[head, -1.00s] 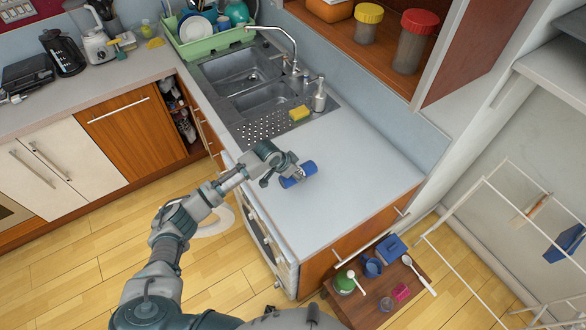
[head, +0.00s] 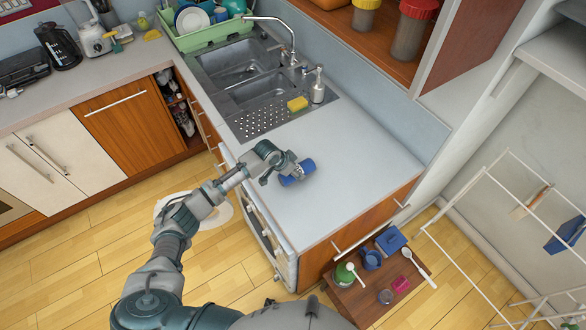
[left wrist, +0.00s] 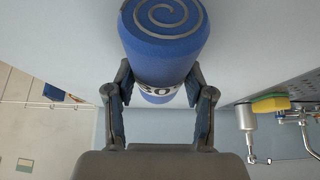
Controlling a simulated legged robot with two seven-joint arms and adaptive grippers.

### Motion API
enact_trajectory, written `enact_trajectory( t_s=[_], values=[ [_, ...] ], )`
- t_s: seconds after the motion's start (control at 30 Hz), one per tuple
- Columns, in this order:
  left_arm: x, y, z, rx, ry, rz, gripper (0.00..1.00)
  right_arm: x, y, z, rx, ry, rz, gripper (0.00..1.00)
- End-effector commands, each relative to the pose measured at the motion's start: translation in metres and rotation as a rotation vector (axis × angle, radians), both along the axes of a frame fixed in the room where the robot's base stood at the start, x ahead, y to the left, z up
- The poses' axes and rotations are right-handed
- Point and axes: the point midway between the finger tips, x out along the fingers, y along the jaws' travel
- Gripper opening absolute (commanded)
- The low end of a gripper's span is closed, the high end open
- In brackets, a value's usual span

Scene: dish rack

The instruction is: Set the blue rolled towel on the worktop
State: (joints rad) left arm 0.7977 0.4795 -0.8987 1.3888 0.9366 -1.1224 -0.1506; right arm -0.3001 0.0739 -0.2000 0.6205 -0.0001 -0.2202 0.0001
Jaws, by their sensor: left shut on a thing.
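The blue rolled towel (head: 307,166) is at my left gripper (head: 291,174) over the grey worktop (head: 350,160). In the left wrist view the towel (left wrist: 165,45) shows a spiral end and a printed band, and it sits between the two fingers of my left gripper (left wrist: 160,110), which is shut on it. The towel is at or just above the worktop surface; I cannot tell whether it touches. My right gripper is not in view.
A yellow sponge (head: 297,104) and a soap dispenser (head: 318,86) stand beside the sink (head: 250,90). The worktop around the towel is clear. A low wooden table (head: 362,300) with several small items stands below the front edge. A white drying rack (head: 480,235) is at the right.

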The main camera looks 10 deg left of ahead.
Motion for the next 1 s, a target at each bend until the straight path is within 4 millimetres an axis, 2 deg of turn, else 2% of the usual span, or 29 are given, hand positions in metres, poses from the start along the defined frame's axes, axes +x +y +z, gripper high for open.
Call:
enact_trajectory(
  t_s=[0.37,0.67,0.7,0.8,1.0],
  values=[
    [0.0,0.006,-0.005,-0.005,-0.001,0.001,0.14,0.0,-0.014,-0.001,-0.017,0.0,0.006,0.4],
    [0.0,0.003,-0.008,-0.004,-0.001,0.0,0.14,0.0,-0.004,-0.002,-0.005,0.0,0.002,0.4],
    [0.0,0.003,-0.008,-0.002,0.0,0.0,0.58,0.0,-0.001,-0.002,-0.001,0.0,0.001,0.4],
    [0.0,0.001,-0.007,-0.002,-0.001,-0.001,0.82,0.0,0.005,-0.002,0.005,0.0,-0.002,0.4],
    [0.0,0.002,-0.008,-0.002,0.0,0.0,0.82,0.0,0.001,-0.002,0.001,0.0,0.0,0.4]
  ],
)
